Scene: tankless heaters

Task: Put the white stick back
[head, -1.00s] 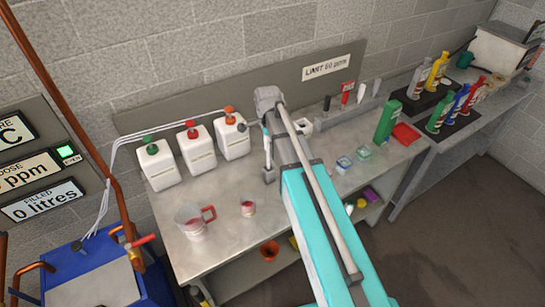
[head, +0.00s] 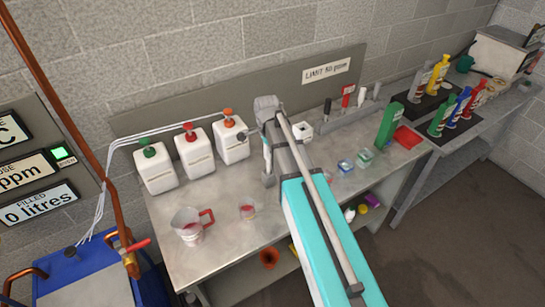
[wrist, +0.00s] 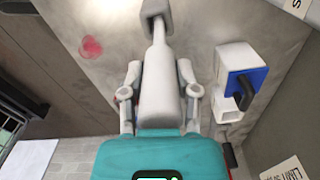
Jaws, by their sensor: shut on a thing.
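My gripper (wrist: 159,74) is shut on a white stick (wrist: 160,88). A grey rack (head: 345,118) at the back of the table holds black, red and white upright pieces.
A white device with a blue face (wrist: 243,82) stands right of the stick; its white case shows in the head view (head: 302,130). White canisters (head: 198,155) stand at back left.

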